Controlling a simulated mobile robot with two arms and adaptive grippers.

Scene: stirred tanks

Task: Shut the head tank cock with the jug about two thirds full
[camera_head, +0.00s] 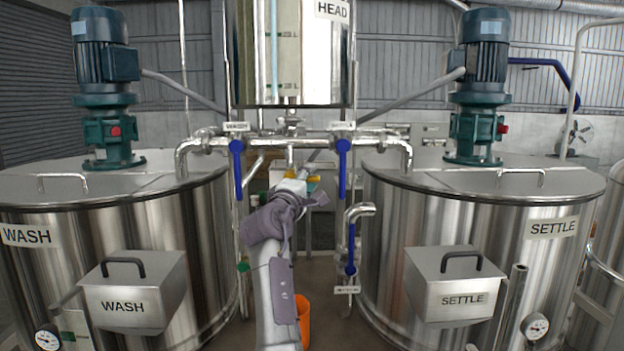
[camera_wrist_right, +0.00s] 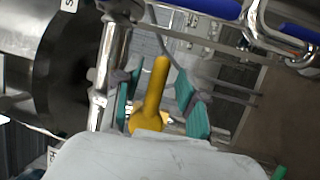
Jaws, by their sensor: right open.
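The head tank (camera_head: 290,50) hangs at top centre in the head view, with a sight tube on its front. Below its outlet pipe is a yellow cock lever (camera_head: 290,174), partly hidden by my right gripper (camera_head: 302,186). In the right wrist view the yellow lever (camera_wrist_right: 153,90) stands between the teal finger pads of my right gripper (camera_wrist_right: 160,98). The fingers are open, with gaps on both sides of the lever. An orange vessel (camera_head: 303,320) stands low behind my right arm, mostly hidden. I cannot tell whether it is the jug, or its level. My left gripper is not in view.
The wash tank (camera_head: 170,225) stands at left and the settle tank (camera_head: 400,215) at right. Blue levers (camera_head: 236,160) and (camera_head: 343,160) hang from the crossing pipe, either side of my gripper. A lower blue-handled valve (camera_head: 351,255) is at right. The gap between the tanks is narrow.

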